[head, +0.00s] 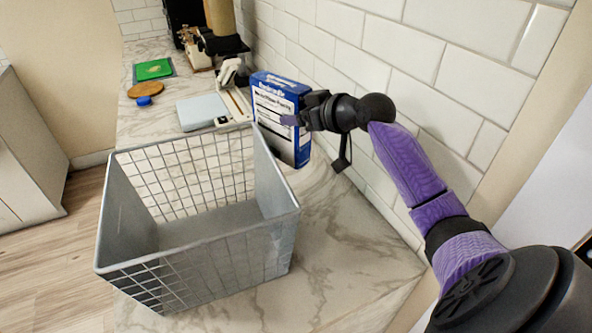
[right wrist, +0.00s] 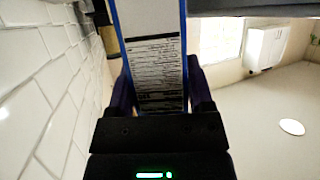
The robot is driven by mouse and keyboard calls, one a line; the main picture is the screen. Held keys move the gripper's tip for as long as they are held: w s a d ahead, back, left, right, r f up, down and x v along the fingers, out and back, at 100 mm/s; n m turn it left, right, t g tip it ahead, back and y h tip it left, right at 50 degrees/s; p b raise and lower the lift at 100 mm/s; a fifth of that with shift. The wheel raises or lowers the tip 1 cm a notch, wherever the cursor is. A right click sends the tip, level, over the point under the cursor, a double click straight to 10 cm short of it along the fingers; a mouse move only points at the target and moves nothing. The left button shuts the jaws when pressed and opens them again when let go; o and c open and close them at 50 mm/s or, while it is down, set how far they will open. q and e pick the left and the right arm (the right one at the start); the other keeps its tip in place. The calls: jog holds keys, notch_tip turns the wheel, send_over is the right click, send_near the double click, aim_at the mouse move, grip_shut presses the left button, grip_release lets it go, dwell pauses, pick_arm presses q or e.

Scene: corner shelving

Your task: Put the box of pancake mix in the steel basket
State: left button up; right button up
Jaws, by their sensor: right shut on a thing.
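The box of pancake mix (head: 278,112), blue and white, stands upright on the marble counter behind the basket's right back corner, close to the tiled wall. My right gripper (head: 297,118) is shut on the box from its right side. In the right wrist view the box (right wrist: 153,65) fills the space between my fingers, its printed white panel facing the camera. The steel basket (head: 197,254), with grey solid sides and wire mesh, stands on the counter at the left front and is empty. Whether the box touches the counter is hard to tell. My left gripper is out of view.
Behind the basket are a pale blue scale-like item (head: 201,111), a wooden disc (head: 146,89), a small blue object (head: 144,101) and a green board (head: 154,69). The white tiled wall (head: 420,75) runs along the right. Bare counter (head: 335,235) lies right of the basket.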

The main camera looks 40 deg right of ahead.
aim_at(305, 152)
notch_tip(305, 152, down, 9)
jog(key=shift+b, duration=0.9)
notch_tip(305, 152, down, 4)
jog(key=shift+f+b, duration=0.15)
jog(key=shift+b, duration=0.55)
jog(key=shift+f, duration=0.15)
jog(key=o, duration=1.3)
jog(key=shift+o, duration=0.2)
